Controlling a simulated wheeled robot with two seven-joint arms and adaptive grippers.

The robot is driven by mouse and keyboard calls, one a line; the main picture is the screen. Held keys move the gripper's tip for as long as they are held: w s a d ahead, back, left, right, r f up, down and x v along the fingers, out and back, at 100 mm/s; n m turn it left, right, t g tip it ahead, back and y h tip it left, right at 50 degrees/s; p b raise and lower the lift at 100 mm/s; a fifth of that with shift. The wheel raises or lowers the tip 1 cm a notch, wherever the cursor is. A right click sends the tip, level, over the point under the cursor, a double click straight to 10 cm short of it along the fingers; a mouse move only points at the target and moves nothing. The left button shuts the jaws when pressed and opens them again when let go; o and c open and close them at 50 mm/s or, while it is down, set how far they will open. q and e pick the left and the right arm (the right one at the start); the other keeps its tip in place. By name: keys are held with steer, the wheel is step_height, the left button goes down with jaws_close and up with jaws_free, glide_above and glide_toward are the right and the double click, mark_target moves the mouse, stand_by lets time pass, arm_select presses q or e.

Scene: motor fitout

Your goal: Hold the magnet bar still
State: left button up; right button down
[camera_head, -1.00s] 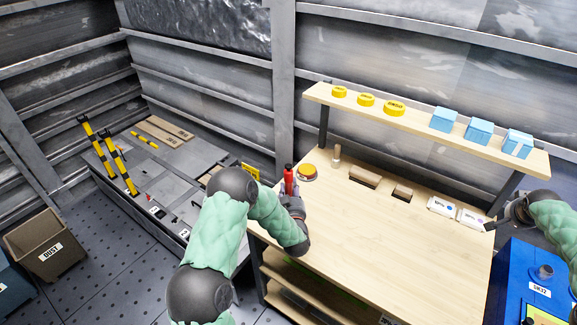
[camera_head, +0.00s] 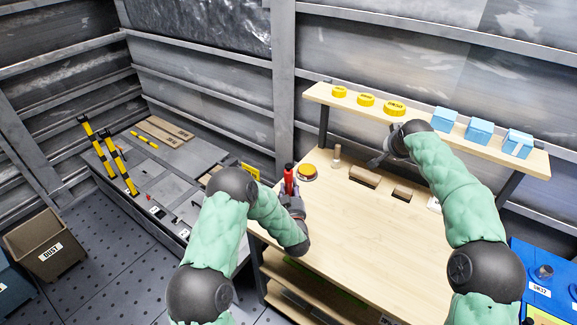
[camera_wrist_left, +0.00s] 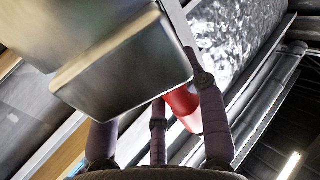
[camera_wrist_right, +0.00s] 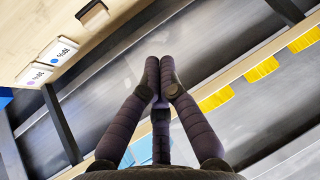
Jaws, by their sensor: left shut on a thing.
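A red bar (camera_head: 289,178), which I take to be the magnet bar, stands upright at the left end of the wooden bench. My left gripper (camera_head: 290,192) is shut on it. In the left wrist view, red (camera_wrist_left: 184,106) shows between the fingers, and a large grey metallic block (camera_wrist_left: 125,70) fills the space before them, hiding part of the grip. My right gripper (camera_head: 376,161) is over the back of the bench, below the shelf. In the right wrist view, its fingertips (camera_wrist_right: 159,64) are together with nothing seen between them.
The wooden bench (camera_head: 345,235) is mostly clear in front. The shelf (camera_head: 440,141) holds yellow discs (camera_head: 394,108) and blue boxes (camera_head: 480,131).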

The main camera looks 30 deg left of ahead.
steer(key=s+a+r+n+y, duration=0.15)
steer(key=s+a, duration=0.25)
steer(key=a, duration=0.4)
steer(key=s+a+r+n+y, duration=0.15)
steer(key=s+a, duration=0.25)
steer(key=a, duration=0.5)
step_height(320, 180, up, 3)
steer(key=g, duration=0.1)
glide_above(289, 167)
steer(key=shift+r+n, duration=0.1)
steer(key=shift+n, duration=0.3)
steer(key=shift+f, duration=4.4)
steer(key=shift+f, duration=0.1)
steer(key=shift+f, duration=0.3)
